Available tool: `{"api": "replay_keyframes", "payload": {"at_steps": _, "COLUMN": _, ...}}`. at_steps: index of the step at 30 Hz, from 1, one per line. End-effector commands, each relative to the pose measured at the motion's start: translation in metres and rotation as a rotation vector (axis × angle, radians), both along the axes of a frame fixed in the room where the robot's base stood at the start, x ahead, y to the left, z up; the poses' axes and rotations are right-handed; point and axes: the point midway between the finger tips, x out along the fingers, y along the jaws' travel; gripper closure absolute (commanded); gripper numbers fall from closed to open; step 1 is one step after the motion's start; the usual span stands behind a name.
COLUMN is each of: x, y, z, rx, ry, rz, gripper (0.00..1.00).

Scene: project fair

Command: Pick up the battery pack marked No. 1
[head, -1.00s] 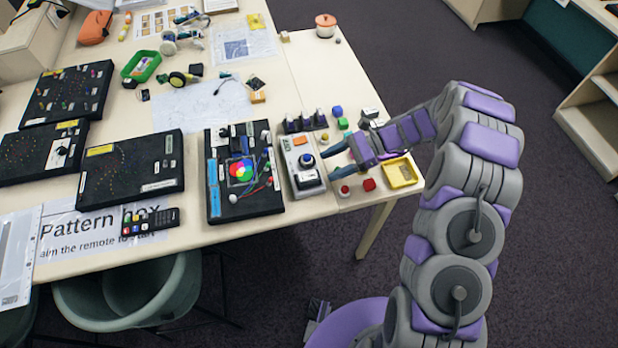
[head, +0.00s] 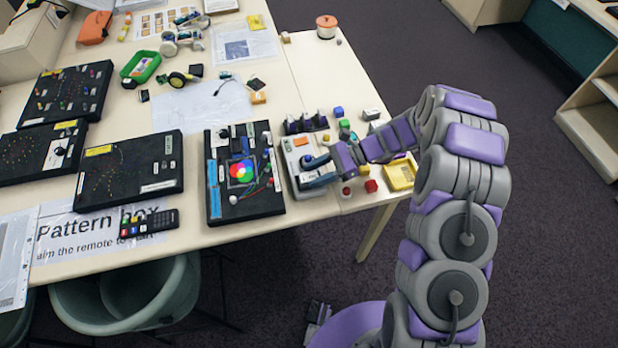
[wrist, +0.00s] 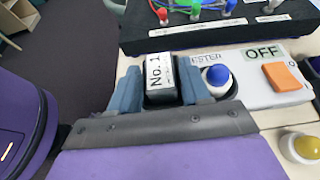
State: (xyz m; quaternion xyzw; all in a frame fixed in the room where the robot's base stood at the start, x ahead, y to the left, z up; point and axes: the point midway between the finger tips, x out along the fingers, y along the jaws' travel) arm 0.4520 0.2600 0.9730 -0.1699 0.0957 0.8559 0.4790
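The battery pack marked No. 1 (wrist: 161,80) is a black block with a white label, in the middle of the wrist view. It sits at the tester (wrist: 262,85), a light grey box with a blue knob, an orange part and an OFF label. My gripper (wrist: 162,88) has one blue-grey finger on each side of the pack. The fingers look very close to its sides, but I cannot tell if they press on it. In the head view my gripper (head: 316,172) is over the front of the tester (head: 292,150) and largely hides the pack.
A black board with a colour wheel (head: 215,205) stands left of the tester. A dark rack (head: 306,124) stands behind it. Small coloured blocks and a yellow tray (head: 400,177) lie to the right, below my arm. The table's front edge is close.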

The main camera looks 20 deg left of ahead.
Motion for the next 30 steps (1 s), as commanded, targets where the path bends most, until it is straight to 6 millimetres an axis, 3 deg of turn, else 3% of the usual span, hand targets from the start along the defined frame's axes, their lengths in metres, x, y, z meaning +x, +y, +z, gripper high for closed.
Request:
{"api": "replay_keyframes", "payload": {"at_steps": 12, "x": 0.0, "y": 0.001, "z": 0.0, "rx": 0.0, "ry": 0.0, "rz": 0.0, "gripper": 0.92}}
{"api": "replay_keyframes", "payload": {"at_steps": 23, "x": 0.0, "y": 0.001, "z": 0.005, "rx": 0.0, "ry": -0.001, "rz": 0.0, "gripper": 0.92}}
{"api": "replay_keyframes", "payload": {"at_steps": 30, "x": 0.001, "y": 0.001, "z": 0.032, "rx": 0.0, "ry": -0.002, "rz": 0.0, "gripper": 0.92}}
